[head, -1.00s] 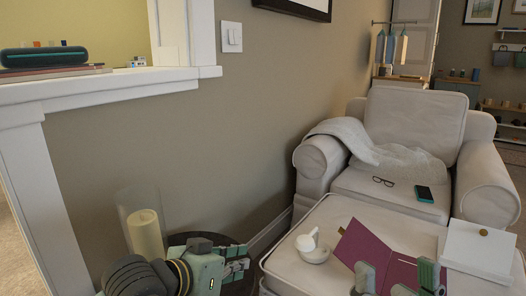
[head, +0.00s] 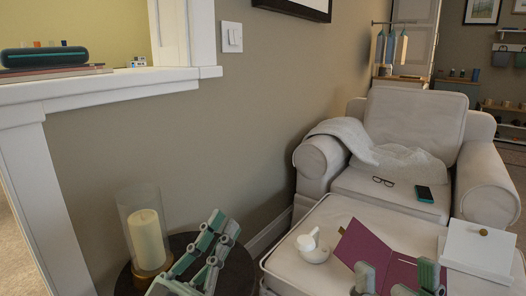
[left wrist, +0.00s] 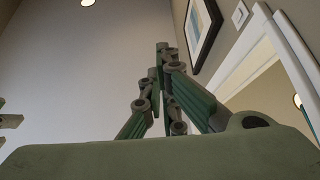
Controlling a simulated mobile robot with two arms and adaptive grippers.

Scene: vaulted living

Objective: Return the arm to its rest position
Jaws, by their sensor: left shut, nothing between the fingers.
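My left gripper (head: 222,226) is at the lower left of the head view, over the dark round side table (head: 236,270) and just right of the candle holder. Its green fingers point up and away, shut and empty.
A candle (head: 148,238) in a glass cylinder stands on the side table. An armchair (head: 413,125) stands behind. A white mantel (head: 105,84) is at left.

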